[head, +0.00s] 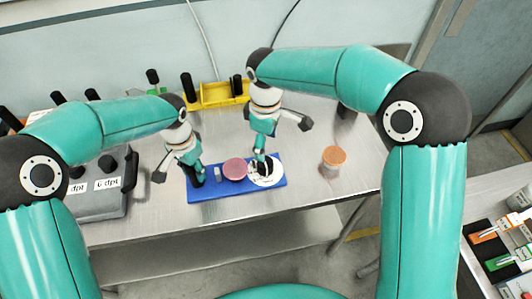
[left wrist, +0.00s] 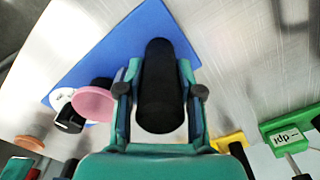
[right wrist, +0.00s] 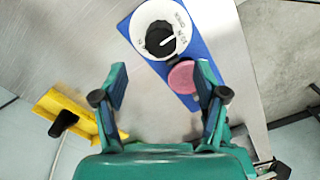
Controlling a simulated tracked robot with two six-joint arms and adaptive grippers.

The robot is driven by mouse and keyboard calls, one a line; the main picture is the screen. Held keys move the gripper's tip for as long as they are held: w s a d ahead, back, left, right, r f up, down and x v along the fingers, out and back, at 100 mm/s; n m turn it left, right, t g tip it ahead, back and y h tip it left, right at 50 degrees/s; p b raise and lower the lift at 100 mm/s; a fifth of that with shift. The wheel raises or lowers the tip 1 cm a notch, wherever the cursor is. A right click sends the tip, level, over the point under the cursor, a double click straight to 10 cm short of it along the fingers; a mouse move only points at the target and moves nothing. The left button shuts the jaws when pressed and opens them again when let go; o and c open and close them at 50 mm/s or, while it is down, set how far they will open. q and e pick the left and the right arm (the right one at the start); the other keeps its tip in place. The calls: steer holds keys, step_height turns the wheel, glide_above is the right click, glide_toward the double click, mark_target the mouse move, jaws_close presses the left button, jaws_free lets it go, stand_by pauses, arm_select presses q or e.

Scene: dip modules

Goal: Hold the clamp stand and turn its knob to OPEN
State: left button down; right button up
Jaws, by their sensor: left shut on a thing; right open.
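The clamp stand has a blue base (head: 215,192) on the metal table. My left gripper (head: 197,178) is shut on its black upright post (left wrist: 160,85) at the base's left end. A pink disc (head: 235,169) sits mid-base. At the right end is a white dial (right wrist: 143,22) with a black knob (right wrist: 160,40) bearing a white pointer line. The dial's lettering is too small to read surely. My right gripper (right wrist: 160,80) is open and empty, its fingers apart. In the head view it is over the dial and partly hides the knob; contact cannot be told.
A jar with an orange lid (head: 334,154) stands right of the base. A yellow rack (head: 215,95) with black-handled tools is at the back. A grey box (head: 95,203) with labels stands at the left. Table is bare between base and jar.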

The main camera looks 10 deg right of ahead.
step_height(320, 180, up, 3)
steer(key=shift+f, duration=0.15)
arm_select(q)
steer(key=c, duration=0.7)
jaws_free()
steer(key=shift+o, duration=0.2)
steer(key=shift+r+p, duration=1)
steer(key=shift+r, duration=2.8)
arm_select(e)
steer(key=shift+r, duration=1.15)
